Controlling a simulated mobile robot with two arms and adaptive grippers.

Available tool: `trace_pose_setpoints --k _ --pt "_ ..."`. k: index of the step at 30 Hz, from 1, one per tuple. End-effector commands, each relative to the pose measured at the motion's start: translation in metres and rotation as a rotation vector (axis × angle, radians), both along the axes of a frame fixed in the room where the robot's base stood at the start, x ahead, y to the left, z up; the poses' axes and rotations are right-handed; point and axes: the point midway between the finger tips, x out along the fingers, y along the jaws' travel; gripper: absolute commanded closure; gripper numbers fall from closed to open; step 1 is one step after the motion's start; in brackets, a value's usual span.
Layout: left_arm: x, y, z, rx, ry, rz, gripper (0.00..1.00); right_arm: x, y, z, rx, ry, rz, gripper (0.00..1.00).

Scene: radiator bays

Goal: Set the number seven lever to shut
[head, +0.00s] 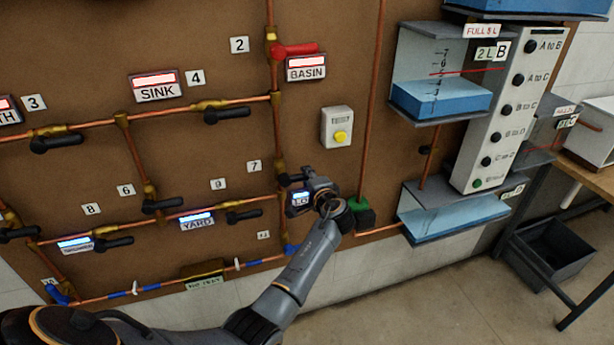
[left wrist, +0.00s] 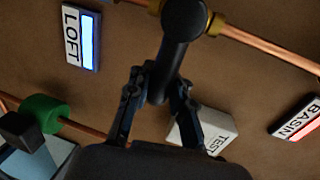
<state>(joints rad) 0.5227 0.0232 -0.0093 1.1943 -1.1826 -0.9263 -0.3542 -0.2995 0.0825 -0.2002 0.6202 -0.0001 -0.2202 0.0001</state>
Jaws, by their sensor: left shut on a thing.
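The number seven valve (head: 283,181) sits on the vertical copper pipe, right of the number 7 tag (head: 254,166). Its black lever (left wrist: 182,45) shows in the left wrist view, standing across the pipe (left wrist: 262,45). In the head view the lever is mostly hidden by my left gripper (head: 311,186). In the left wrist view my left gripper (left wrist: 156,98) has one finger on each side of the lever's free end and is shut on it. My right gripper is not in view.
The LOFT display (head: 299,198) sits close beside the gripper. A TEST box (head: 337,127) with a yellow button is above right. A green-and-black fitting (head: 361,212) is right of the wrist. Other levers, such as number nine's (head: 244,216), are to the left.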

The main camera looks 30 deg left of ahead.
Motion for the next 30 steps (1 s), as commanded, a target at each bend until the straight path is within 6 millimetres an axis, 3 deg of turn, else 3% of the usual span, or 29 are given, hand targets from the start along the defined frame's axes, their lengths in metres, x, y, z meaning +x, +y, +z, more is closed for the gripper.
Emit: trace_pose_setpoints --k 4,5,8,20,30 --pt "-0.003 -0.001 -0.008 -0.003 0.016 0.003 1.00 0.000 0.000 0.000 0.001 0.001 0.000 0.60" --pt "-0.003 -0.001 -0.008 -0.003 0.016 0.003 0.76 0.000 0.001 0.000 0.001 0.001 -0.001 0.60" --pt "-0.003 0.000 -0.007 -0.003 0.014 0.004 0.56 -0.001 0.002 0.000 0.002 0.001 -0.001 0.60" --pt "-0.005 -0.005 -0.002 -0.002 0.004 0.001 0.56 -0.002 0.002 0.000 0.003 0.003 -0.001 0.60" --pt "-0.046 -0.054 0.010 -0.004 0.006 0.000 0.56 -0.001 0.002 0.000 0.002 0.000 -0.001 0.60"
